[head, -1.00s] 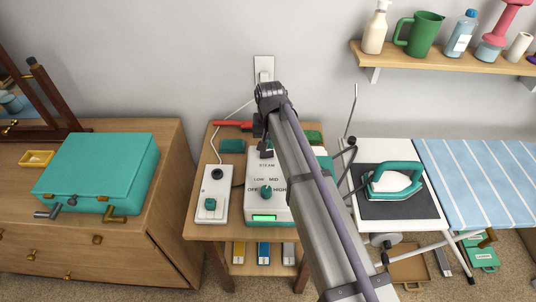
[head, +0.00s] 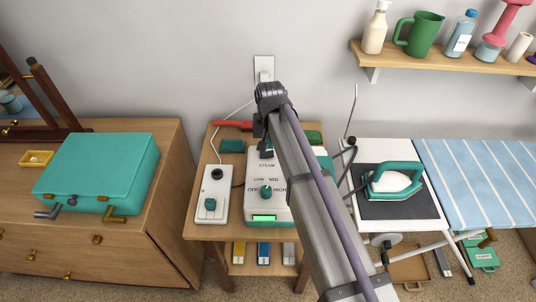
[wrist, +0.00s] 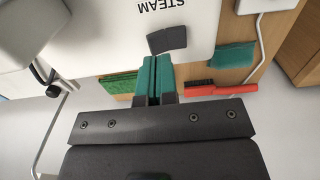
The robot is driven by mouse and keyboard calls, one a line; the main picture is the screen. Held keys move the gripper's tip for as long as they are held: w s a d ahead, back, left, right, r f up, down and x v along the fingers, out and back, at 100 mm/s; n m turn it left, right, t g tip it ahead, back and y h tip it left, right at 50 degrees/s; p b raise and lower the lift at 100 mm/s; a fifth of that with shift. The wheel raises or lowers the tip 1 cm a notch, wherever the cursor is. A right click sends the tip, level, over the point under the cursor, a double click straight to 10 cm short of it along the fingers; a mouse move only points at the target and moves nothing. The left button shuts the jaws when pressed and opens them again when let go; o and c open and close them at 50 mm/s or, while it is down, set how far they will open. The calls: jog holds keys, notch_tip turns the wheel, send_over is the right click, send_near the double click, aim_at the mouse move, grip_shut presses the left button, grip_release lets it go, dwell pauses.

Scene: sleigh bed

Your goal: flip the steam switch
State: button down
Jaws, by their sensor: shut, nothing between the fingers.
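The steam switch (wrist: 167,40) is a dark rocker beside the word STEAM on the white control box (wrist: 110,20).
A green knob (head: 266,192) and a lit green display (head: 264,217) are on the box. A white unit with a green switch (head: 210,204) stands to its left. A red brush (wrist: 222,90) and green pads lie behind. An iron (head: 392,181) stands to the right.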

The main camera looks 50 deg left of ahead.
aim_at(270, 153)
jog(key=shift+f+b, duration=1.6)
dwell(0.6)
notch_tip(270, 153, up, 7)
jog(key=p, duration=0.7)
